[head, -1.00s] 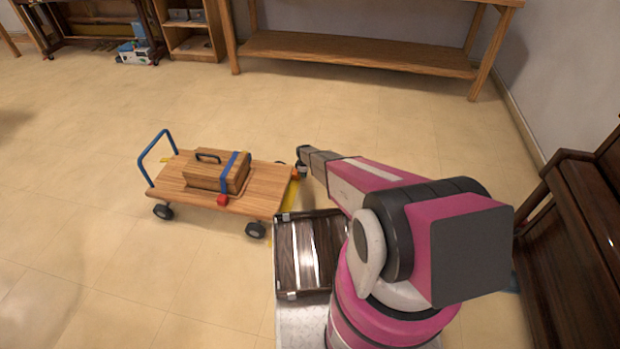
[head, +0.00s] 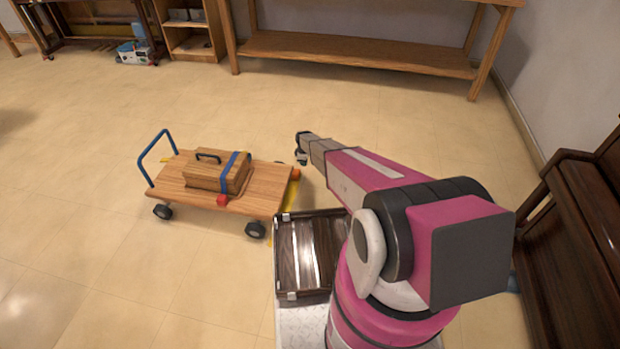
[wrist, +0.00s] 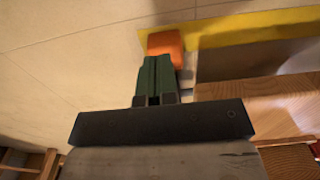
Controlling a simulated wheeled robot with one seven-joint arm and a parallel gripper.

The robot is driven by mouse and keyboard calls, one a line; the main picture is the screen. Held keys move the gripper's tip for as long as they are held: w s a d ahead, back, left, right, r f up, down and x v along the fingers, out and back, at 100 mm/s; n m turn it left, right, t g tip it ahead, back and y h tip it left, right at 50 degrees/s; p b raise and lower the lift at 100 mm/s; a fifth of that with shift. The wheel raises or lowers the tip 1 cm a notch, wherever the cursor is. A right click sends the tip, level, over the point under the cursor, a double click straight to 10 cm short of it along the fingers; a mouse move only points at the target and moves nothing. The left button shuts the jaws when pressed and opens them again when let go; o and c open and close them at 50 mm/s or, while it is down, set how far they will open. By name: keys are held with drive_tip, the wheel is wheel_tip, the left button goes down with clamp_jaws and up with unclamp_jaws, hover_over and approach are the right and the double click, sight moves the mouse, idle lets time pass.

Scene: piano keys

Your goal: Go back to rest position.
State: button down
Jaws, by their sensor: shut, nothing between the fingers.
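My gripper (head: 302,157) hangs at the end of my pink arm, just past the right end of the wooden cart in the head view. In the wrist view my gripper (wrist: 153,98) shows its dark green fingers together, with nothing seen between them. An orange-red corner block (wrist: 165,46) of the cart appears just beyond the fingertips; whether they touch it I cannot tell. The wooden cart (head: 262,190) stands on the floor with a blue handle at its left end. A wooden case (head: 207,178) with a blue strap lies on it.
A dark wooden tray (head: 325,250) sits beside the base of my arm. A dark piano (head: 570,240) stands at the right edge. A wooden bench (head: 355,55) and a shelf (head: 190,40) line the back. The floor left of the cart and behind it is clear.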

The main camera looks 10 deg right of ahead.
idle(0.4)
drive_tip(key=s+d+r+m, duration=0.3)
drive_tip(key=s+r+m, duration=0.1)
drive_tip(key=s+r, duration=0.9)
drive_tip(key=s+d+r+m, duration=0.3)
drive_tip(key=s+r+m, duration=0.2)
drive_tip(key=s+r, duration=0.9)
drive_tip(key=s+d+r+m, duration=0.3)
drive_tip(key=s+r+m, duration=0.2)
drive_tip(key=s+r, duration=0.8)
wheel_tip(320, 180, up, 4)
drive_tip(key=shift+s+f, duration=0.15)
drive_tip(key=shift+f, duration=0.05)
